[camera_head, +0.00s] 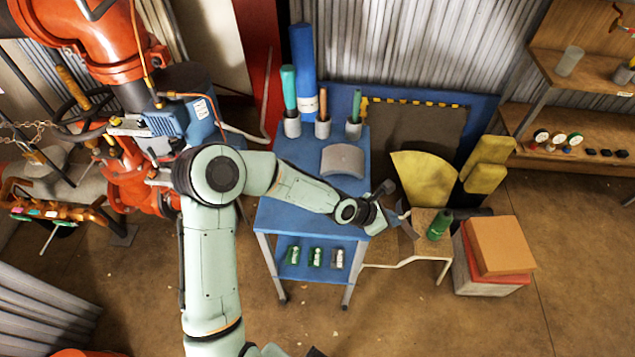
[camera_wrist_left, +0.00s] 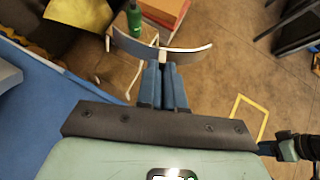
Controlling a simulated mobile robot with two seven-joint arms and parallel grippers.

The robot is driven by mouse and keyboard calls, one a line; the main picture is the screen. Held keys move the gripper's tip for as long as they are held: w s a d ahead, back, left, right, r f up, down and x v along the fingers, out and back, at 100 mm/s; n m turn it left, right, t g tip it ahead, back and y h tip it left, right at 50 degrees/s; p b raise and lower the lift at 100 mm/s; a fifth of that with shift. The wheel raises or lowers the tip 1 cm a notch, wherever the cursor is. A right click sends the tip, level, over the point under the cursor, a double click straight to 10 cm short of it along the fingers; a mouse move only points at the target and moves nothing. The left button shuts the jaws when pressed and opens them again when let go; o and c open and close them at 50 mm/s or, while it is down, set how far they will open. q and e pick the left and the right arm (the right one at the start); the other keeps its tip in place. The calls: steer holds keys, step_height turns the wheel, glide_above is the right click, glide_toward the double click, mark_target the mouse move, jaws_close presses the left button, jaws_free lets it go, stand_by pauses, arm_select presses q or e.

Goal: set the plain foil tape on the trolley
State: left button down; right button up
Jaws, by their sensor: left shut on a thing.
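My left gripper (camera_head: 393,214) is past the trolley's right edge, above a small wooden-topped stool. It is shut on a thin curved silver-grey shell (camera_wrist_left: 185,54), seen nearly edge-on in the left wrist view, with its ends reaching out either side of the fingers. The trolley (camera_head: 270,216) is blue; its top also shows in the left wrist view (camera_wrist_left: 45,115). A similar grey curved shell (camera_head: 343,160) lies on that top. I cannot make out a tape roll for certain. A dark and green part at the right of the left wrist view looks like my right gripper (camera_wrist_left: 268,148); its jaws are unclear.
Cups with handled tools (camera_head: 323,127) stand at the trolley's back; several small bottles (camera_head: 315,256) are on its lower shelf. A green bottle (camera_head: 440,224) stands on the stool (camera_head: 422,246). Boxes (camera_head: 500,245) are to its right. The trolley top's front part is partly under my arm.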

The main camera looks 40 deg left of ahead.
mark_target(406, 224)
arm_select(q)
steer(key=m+g, duration=0.1)
steer(key=d+r+m+g, duration=0.1)
steer(key=m+g, duration=0.1)
steer(key=shift+w+r+h, duration=0.2)
steer(key=shift+w+h, duration=0.1)
steer(key=shift+w, duration=0.1)
steer(key=m+g, duration=0.1)
steer(key=r+m+g, duration=0.1)
steer(key=m+g, duration=0.1)
steer(key=m, duration=0.1)
steer(key=shift+w+d+r+y, duration=0.15)
steer(key=shift+w+r+y, duration=0.1)
steer(key=shift+r+y, duration=0.15)
steer(key=s+a+r+m+t+y+p, duration=0.1)
steer(key=s+a+r+m+y, duration=0.1)
steer(key=a+r+m+y, duration=0.4)
steer(key=s+a+r+m+t+y, duration=0.1)
steer(key=s+a+r+m+y, duration=0.1)
steer(key=a+r+m, duration=0.8)
steer(key=shift+n, duration=0.5)
steer(key=f, duration=0.6)
steer(key=d+f+b, duration=0.1)
steer(key=f, duration=0.5)
steer(key=d+f, duration=0.1)
steer(key=f, duration=0.5)
steer(key=shift+f, duration=0.3)
arm_select(e)
steer(key=shift+s+f, duration=0.15)
steer(key=shift+f, duration=0.05)
